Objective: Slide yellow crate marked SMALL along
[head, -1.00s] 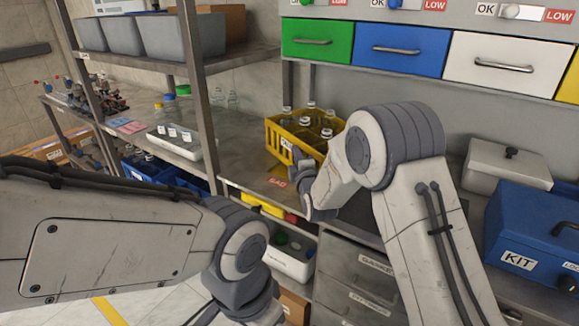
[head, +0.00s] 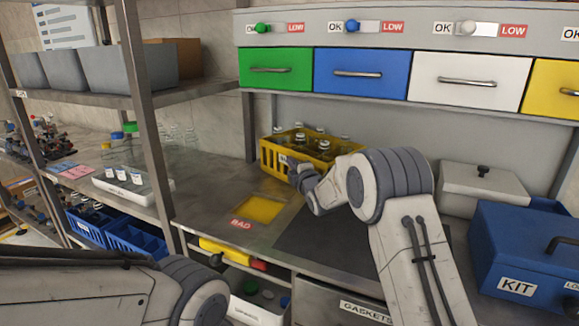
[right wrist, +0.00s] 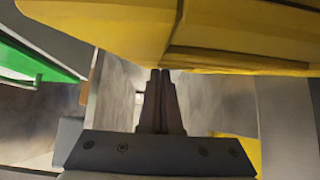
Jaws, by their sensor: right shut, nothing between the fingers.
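The yellow crate (head: 270,157) stands upright on the metal worktop, near the back wall, with several capped bottles in it. A pale label on its front is partly hidden by my right gripper and I cannot read it. My right gripper (head: 296,172) is at the crate's front side. In the right wrist view the right gripper (right wrist: 160,74) is shut and empty, its tips at the lower edge of the yellow crate (right wrist: 215,35). I cannot tell whether they touch. My left arm shows at the lower left; its gripper is out of view.
A yellow square (head: 259,208) with a red BAD label (head: 241,224) lies in front of the crate. A dark mat (head: 320,235) is to its right. A shelf post (head: 138,110) stands left. A blue KIT box (head: 520,250) and lidded grey bin (head: 480,190) stand right.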

